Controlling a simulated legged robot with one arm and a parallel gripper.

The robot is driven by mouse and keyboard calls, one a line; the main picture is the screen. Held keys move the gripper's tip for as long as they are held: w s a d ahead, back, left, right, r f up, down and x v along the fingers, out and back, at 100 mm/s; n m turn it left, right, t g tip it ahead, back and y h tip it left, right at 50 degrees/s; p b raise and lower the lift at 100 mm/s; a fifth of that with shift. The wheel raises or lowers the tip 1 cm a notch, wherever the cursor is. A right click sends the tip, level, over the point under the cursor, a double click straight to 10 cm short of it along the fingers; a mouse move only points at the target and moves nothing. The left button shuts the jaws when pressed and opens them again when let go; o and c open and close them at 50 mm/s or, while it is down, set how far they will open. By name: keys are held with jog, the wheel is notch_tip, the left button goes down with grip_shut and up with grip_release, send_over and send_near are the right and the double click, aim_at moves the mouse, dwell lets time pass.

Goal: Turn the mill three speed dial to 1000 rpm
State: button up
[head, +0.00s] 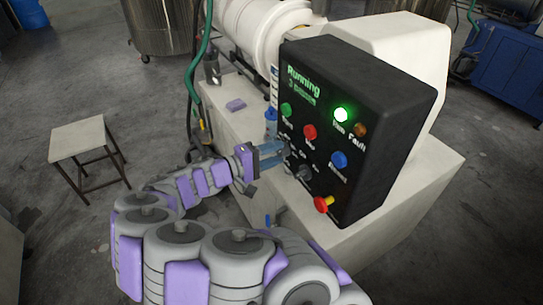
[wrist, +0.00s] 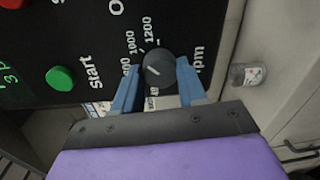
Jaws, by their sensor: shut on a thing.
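The speed dial (wrist: 158,68) is a round dark knob on the black control panel (head: 318,75), with printed numbers around it, 1000 and 1200 among them, and "rpm" to its right. A pale pointer mark shows on the left part of its face; I cannot tell exactly which number it points at. My gripper (wrist: 157,75) is shut on the dial, one blue finger on each side. In the head view my gripper (head: 276,150) reaches the panel's left edge, and its fingers mostly hide the dial. The panel display (head: 303,85) reads "Running".
A green start button (wrist: 60,78) is left of the dial. The panel also has a red button (head: 310,132), a blue button (head: 339,160), a dark selector (head: 305,172), a red emergency stop (head: 323,204) and a lit green lamp (head: 341,115). A stool (head: 83,137) stands left.

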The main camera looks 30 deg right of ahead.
jog(key=shift+f, duration=0.15)
jog(key=o, duration=1.1)
jog(key=shift+d, duration=0.15)
jog(key=shift+c, duration=0.2)
jog(key=a+r+p, duration=0.1)
jog(key=a+p, duration=0.2)
jog(key=a, duration=1.4)
jog(key=shift+s+a+r+p, duration=0.15)
jog(key=shift+s+a+p, duration=0.1)
jog(key=shift+p, duration=0.1)
jog(key=s+d+r+m+g+y, duration=0.3)
jog(key=s+d+r+y, duration=0.15)
jog(key=s+d, duration=0.25)
jog(key=s+d+r+m+g+y, duration=0.2)
jog(key=s+d+r+y, duration=0.1)
jog(key=s+d+r, duration=0.3)
jog(key=s+a+f+n+t+y, duration=0.1)
jog(key=s+a+f+y, duration=0.2)
jog(key=s, duration=0.6)
jog(key=s+a+f+n+t+y, duration=0.1)
jog(key=s+a+f+n+y, duration=0.1)
jog(key=s+a+y, duration=0.4)
jog(key=s+f, duration=0.1)
jog(key=s, duration=0.2)
jog(key=shift+s+a+f+t+y, duration=0.2)
jog(key=shift+f+t+y, duration=0.1)
jog(key=shift+f+y, duration=0.1)
